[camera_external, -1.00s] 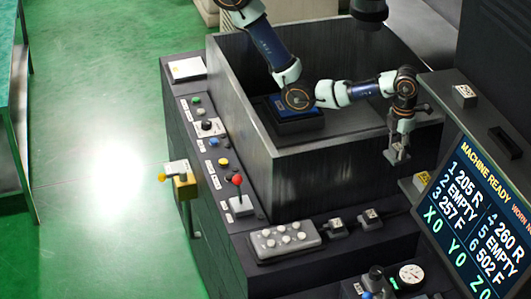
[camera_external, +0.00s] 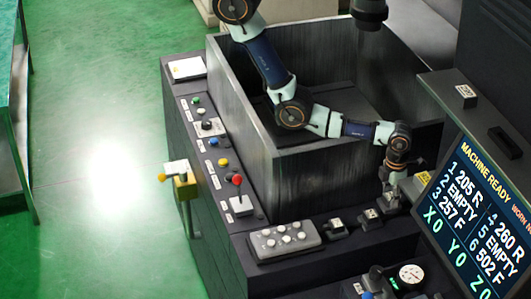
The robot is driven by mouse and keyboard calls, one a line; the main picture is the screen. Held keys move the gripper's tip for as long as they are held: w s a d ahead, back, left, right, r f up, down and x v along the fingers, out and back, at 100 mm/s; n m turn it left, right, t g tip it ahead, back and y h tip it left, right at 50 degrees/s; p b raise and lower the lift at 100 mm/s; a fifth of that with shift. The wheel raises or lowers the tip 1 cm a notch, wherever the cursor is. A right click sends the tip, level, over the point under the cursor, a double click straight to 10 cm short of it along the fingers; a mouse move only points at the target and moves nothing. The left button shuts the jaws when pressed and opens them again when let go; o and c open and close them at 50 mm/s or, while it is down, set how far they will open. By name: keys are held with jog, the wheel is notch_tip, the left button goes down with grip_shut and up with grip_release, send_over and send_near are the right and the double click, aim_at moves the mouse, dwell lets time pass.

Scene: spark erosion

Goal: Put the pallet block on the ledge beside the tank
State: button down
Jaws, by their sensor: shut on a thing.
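My gripper (camera_external: 391,191) is at the front right corner of the tank (camera_external: 309,176), on its outer side, pointing down. It is shut on the pallet block (camera_external: 389,203), a small grey block low between the fingers and partly hidden by them. The block is at or just above the ledge (camera_external: 312,221) that runs along the tank's front wall; I cannot tell whether it touches. Two similar small labelled blocks stand on the ledge to the left, one close by (camera_external: 370,217) and one farther left (camera_external: 337,228).
A grey button box (camera_external: 284,242) sits on the ledge at the left. The tilted display panel (camera_external: 485,220) is close on the right of my gripper, with a yellow-labelled item (camera_external: 424,178) beside its edge. A gauge (camera_external: 411,275) stands in front.

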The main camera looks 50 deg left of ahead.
jog(key=shift+f+b, duration=0.45)
jog(key=shift+f, duration=2.15)
jog(key=c, duration=0.7)
grip_release()
jog(key=shift+o, duration=0.2)
jog(key=shift+r, duration=0.1)
notch_tip(320, 180, up, 12)
jog(key=shift+p, duration=0.8)
